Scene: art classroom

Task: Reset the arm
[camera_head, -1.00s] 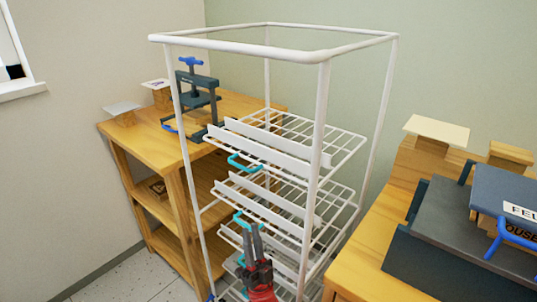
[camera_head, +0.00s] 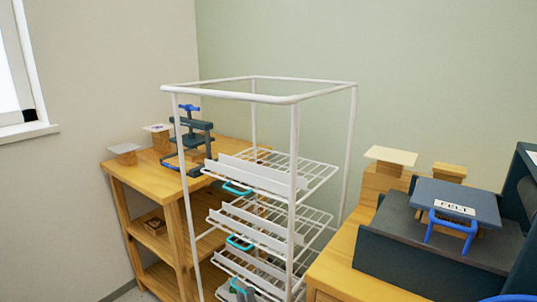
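My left gripper is not in view.
The white wire rack (camera_head: 294,150) has several shelves with turquoise handles. A wooden shelf unit (camera_head: 120,168) with a dark press (camera_head: 193,135) stands behind it on the left.

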